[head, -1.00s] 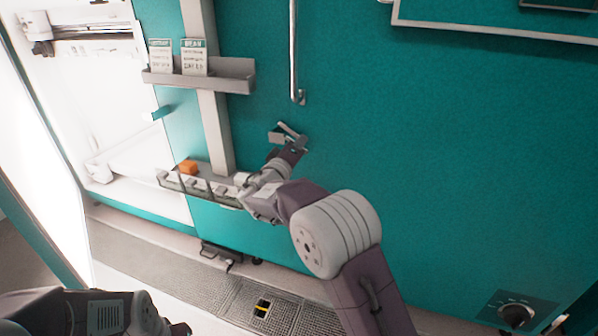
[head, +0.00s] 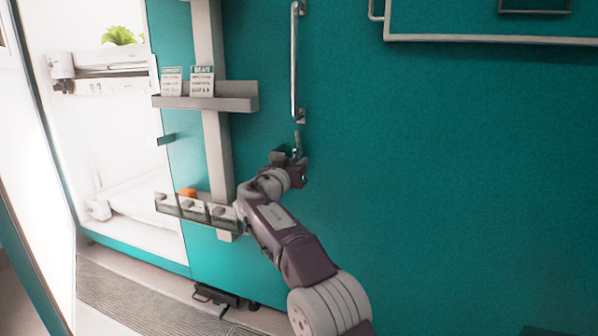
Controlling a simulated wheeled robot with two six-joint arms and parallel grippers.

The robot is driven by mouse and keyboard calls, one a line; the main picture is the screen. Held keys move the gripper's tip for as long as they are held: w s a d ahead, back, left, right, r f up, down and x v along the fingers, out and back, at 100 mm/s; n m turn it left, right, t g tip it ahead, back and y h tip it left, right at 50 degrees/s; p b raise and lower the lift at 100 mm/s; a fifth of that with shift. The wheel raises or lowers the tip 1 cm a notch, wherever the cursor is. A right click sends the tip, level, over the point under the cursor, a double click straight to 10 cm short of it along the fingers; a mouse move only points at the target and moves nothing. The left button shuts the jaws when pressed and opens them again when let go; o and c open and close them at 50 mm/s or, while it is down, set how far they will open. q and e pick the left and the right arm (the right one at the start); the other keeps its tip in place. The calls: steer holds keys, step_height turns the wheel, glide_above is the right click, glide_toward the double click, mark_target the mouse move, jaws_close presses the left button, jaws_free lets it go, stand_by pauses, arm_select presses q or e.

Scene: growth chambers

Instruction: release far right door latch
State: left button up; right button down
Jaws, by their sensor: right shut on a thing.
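A teal door (head: 440,170) fills the middle and right of the head view, with a long vertical bar handle (head: 295,60). Just below the bar is a small grey latch (head: 298,141), its visible lever part standing about upright. My right gripper (head: 293,160) is at the latch, shut on it. The fingers and wrist hide most of the latch, so the exact grip is hard to see. My left gripper is not in view.
A grey shelf (head: 240,104) with two labelled cards and a lower rack (head: 168,205) with an orange block (head: 187,192) stand left of my arm. A bright open chamber (head: 115,150) lies further left.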

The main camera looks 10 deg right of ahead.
steer(key=shift+f+m+b, duration=0.1)
steer(key=shift+m+b, duration=0.35)
steer(key=shift+m, duration=0.35)
steer(key=c, duration=1.3)
jaws_free()
